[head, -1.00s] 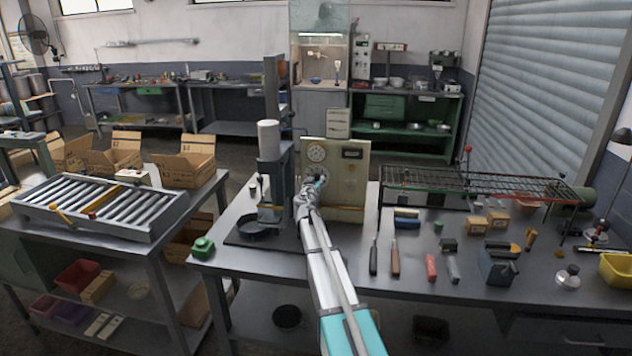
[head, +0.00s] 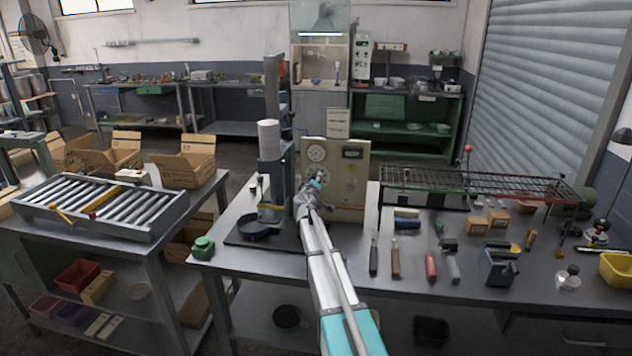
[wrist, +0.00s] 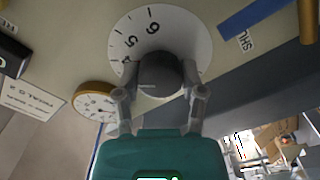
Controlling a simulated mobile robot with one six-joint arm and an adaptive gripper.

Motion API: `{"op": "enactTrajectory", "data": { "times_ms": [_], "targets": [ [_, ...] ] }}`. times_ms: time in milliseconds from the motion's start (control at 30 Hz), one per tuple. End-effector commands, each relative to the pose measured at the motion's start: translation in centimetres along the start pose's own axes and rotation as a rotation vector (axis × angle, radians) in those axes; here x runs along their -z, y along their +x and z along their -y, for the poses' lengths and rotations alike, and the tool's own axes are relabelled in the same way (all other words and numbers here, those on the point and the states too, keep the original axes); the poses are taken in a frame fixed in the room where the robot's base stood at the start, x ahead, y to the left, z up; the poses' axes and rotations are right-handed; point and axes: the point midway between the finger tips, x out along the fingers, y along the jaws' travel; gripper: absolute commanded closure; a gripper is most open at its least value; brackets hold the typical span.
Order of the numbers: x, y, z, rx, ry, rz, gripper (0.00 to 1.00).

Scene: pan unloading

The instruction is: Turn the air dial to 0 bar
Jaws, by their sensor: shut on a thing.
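The air dial knob (wrist: 160,74) is a dark grey round knob in front of a white scale plate (wrist: 133,30) with black numbers; 6 and 5 are readable. My gripper (wrist: 160,92) has its two fingers on either side of the knob, shut on it. The knob's pointer is not clear, so I cannot read its setting. In the head view my gripper (head: 318,180) is at the left part of the beige panel (head: 350,190) and hides the knob. A white gauge dial (head: 317,153) is above it on the panel.
A gold-rimmed gauge (wrist: 97,101) and a blue strip (wrist: 255,16) are close to the fingers. A grey press with a white cylinder (head: 268,135) stands left of my arm. A wire rack (head: 480,183) and tools lie to the right.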

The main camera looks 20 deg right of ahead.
Motion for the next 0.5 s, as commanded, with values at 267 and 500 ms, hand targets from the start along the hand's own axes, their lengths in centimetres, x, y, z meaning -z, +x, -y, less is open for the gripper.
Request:
{"op": "enactTrajectory", "data": {
  "times_ms": [267, 500],
  "targets": [
    [-0.11, 0.02, -0.05, -0.002, -0.264, 0.003, 0.95],
    [-0.11, 0.01, -0.02, -0.001, -0.491, 0.003, 0.95]
  ]
}}
